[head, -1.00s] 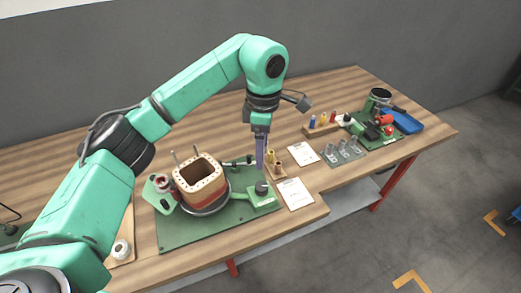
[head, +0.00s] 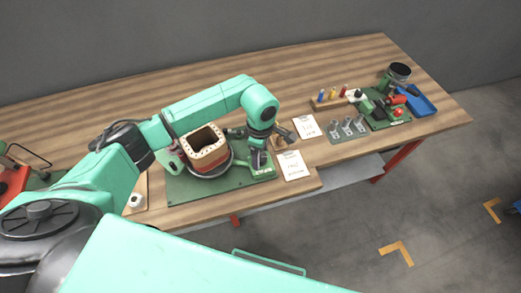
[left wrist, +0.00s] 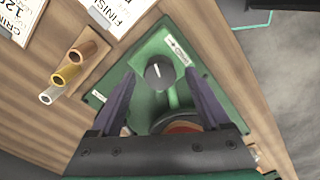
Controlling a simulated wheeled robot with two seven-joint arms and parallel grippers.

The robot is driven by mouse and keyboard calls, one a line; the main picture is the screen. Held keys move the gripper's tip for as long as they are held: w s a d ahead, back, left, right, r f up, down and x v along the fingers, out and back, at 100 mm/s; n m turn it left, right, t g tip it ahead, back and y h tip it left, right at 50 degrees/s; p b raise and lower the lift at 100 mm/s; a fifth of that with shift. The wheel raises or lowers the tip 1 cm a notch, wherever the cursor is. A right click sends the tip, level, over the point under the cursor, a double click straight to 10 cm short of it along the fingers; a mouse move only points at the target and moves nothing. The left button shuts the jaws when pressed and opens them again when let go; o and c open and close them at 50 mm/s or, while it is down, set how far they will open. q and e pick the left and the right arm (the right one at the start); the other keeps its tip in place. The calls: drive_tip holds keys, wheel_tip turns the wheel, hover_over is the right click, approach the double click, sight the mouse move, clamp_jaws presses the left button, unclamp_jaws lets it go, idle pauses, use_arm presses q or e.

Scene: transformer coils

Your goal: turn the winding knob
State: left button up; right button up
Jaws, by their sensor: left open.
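The winding knob (left wrist: 160,72) is dark and round with a white pointer mark, on a green arm of the winding fixture. My left gripper (left wrist: 158,84) is open, with one finger on each side of the knob in the left wrist view; I cannot tell whether they touch it. In the head view the left gripper (head: 258,158) points down over the right end of the green base plate (head: 195,191) and largely hides the knob. The square coil (head: 207,158) stands on the plate to its left. My right gripper is not in view.
Paper cards (head: 292,165) lie right of the plate. Small spools on a wooden holder (left wrist: 74,70) are close to the gripper. Farther right are a grey holder (head: 348,132), a green fixture (head: 385,108) and a blue tray (head: 425,103). A white roll (head: 137,201) sits at the left.

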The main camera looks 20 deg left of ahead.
use_arm(q)
drive_tip(key=shift+f, duration=0.15)
drive_tip(key=shift+c, duration=0.3)
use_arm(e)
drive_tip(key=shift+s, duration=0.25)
use_arm(q)
clamp_jaws()
drive_tip(key=shift+f+m+b, duration=0.2)
drive_tip(key=shift+m+b, duration=0.3)
drive_tip(key=shift+b, duration=0.6)
drive_tip(key=m+b, duration=0.2)
drive_tip(key=b, duration=0.1)
drive_tip(key=shift+w+m+b, duration=0.1)
drive_tip(key=shift+m+b, duration=0.3)
drive_tip(key=shift+r+m+b, duration=0.25)
drive_tip(key=shift+m+b, duration=0.95)
drive_tip(key=shift+b, duration=0.1)
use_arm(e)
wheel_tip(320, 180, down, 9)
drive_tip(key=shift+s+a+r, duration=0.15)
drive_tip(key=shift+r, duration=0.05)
